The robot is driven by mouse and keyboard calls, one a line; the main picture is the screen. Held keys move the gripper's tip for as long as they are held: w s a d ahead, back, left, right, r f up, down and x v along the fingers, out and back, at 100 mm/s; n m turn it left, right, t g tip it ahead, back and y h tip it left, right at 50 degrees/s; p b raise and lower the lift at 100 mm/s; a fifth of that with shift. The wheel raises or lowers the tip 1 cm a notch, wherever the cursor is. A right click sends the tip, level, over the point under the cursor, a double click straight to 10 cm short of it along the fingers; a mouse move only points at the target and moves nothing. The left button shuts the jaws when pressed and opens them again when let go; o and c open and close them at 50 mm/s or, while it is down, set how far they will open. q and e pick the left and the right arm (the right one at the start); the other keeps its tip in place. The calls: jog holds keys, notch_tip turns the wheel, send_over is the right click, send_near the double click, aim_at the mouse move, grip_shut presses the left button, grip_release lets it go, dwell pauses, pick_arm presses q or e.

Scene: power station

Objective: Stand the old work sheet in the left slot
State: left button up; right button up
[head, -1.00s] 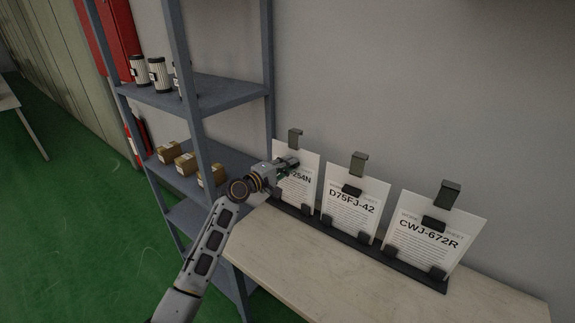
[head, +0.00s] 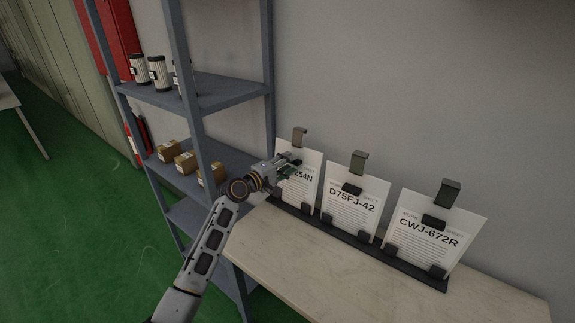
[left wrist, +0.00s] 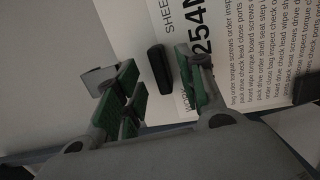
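The work sheet ending in 254N (head: 305,187) stands in the left slot of the dark rail (head: 350,243), leaning towards the wall. A hooked tab (head: 300,135) rises from its top. My left gripper (head: 292,164) is at the sheet's upper left and covers part of its print. In the left wrist view the green-padded fingers (left wrist: 165,88) are apart, with a black clip (left wrist: 158,68) on the sheet (left wrist: 255,50) showing between them. I see nothing held. The sheet's lower left edge is partly hidden by my arm. My right gripper is not in view.
Sheets D75FJ-42 (head: 352,208) and CWJ-672R (head: 432,232) stand in the middle and right slots. The pale bench top (head: 330,270) is clear in front. A grey shelf rack (head: 235,95) with boxes (head: 185,163) and cylinders (head: 157,73) stands close on the left.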

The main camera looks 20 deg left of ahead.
pick_arm(q)
jog(key=shift+s, duration=0.1)
jog(key=v, duration=1.1)
jog(key=shift+s+a, duration=0.25)
jog(key=shift+s, duration=0.1)
jog(key=shift+r, duration=0.1)
dwell(0.7)
